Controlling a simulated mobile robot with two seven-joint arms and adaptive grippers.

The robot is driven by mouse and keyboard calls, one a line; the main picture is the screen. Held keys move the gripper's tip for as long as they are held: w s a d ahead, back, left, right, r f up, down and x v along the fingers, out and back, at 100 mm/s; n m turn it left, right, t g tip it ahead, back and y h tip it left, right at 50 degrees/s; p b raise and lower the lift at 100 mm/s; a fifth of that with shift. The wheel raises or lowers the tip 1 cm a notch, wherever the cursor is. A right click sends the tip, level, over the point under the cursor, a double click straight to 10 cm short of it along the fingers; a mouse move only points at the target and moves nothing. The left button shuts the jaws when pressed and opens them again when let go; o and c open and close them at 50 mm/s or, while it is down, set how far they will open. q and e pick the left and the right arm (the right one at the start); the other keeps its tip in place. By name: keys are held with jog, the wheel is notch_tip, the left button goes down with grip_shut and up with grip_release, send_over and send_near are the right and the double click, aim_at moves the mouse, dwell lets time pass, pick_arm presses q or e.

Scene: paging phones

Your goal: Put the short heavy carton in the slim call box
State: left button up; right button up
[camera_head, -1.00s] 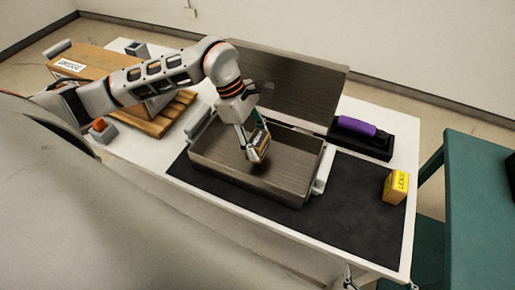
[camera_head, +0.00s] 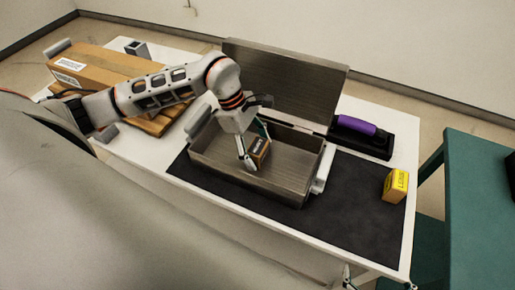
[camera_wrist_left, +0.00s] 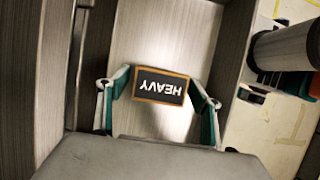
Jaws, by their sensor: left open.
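The slim call box (camera_head: 305,187) is a grey-brown metal case standing open on the dark mat, its lid raised at the back. My left gripper (camera_head: 256,150) reaches down into the box. Its jaws are open, with one finger on each side of the carton; the fingers also show in the wrist view (camera_wrist_left: 157,100). The carton's underside is hidden.
A yellow carton (camera_head: 395,186) stands on the mat at right. A purple handset (camera_head: 356,125) lies on a black base behind the box. A large cardboard box (camera_head: 95,68) is at left. A green table (camera_head: 485,190) stands at far right. The mat's right front is clear.

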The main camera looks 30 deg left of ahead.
pick_arm(q)
jog(key=v, duration=1.2)
jog(key=shift+r+b, duration=0.2)
jog(key=shift+b, duration=0.1)
